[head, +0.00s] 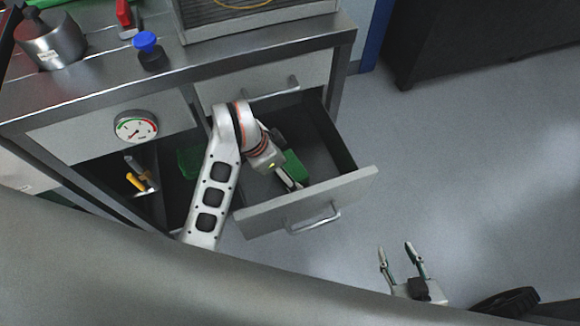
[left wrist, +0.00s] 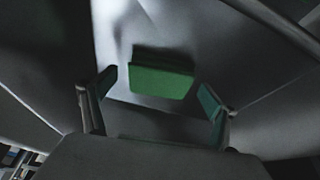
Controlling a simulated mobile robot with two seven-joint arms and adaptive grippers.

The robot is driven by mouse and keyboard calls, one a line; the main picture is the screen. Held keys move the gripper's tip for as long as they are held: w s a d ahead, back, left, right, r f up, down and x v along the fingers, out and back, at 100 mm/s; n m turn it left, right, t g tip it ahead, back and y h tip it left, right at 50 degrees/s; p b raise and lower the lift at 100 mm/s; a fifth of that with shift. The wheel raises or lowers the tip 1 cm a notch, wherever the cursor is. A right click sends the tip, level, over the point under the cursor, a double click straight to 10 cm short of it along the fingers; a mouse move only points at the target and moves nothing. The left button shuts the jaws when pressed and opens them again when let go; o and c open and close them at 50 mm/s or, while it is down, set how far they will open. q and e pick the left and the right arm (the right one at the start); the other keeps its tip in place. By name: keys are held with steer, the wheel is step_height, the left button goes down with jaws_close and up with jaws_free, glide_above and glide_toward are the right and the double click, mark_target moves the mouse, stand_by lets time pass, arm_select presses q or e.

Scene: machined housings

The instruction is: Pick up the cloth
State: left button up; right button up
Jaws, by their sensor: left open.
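The cloth (head: 295,167) is a green folded block lying in the open drawer. It also shows in the left wrist view (left wrist: 162,75), flat on the grey drawer bottom, beyond and between my fingertips. My left gripper (head: 287,179) reaches down into the drawer beside the cloth and partly hides it. In the left wrist view its two fingers (left wrist: 158,92) are spread wide, with nothing between them held. My right gripper (head: 395,248) is low at the bottom right, over the floor, with its fingers apart and empty.
The drawer (head: 355,187) is pulled out, with raised walls and a front handle (head: 314,220). The metal bench top (head: 110,85) holds a weight (head: 52,42) and a blue-knobbed item (head: 148,47). A gauge (head: 135,127) sits on the cabinet front.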

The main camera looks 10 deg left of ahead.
arm_select(q)
steer(key=shift+w+d+f, duration=0.1)
steer(key=shift+f, duration=0.1)
arm_select(e)
steer(key=shift+w+r, duration=0.1)
steer(key=shift+r, duration=0.05)
arm_select(q)
steer(key=c, duration=1.1)
steer(key=shift+r, duration=0.1)
steer(key=shift+r, duration=0.25)
step_height(320, 180, up, 19)
steer(key=p, duration=0.8)
steer(key=shift+r, duration=0.2)
arm_select(e)
steer(key=r, duration=0.1)
steer(key=s+r, duration=0.1)
steer(key=r, duration=0.1)
steer(key=a+r, duration=0.1)
steer(key=shift+s+a+r, duration=0.1)
steer(key=shift+s+r, duration=0.05)
steer(key=shift+r, duration=0.1)
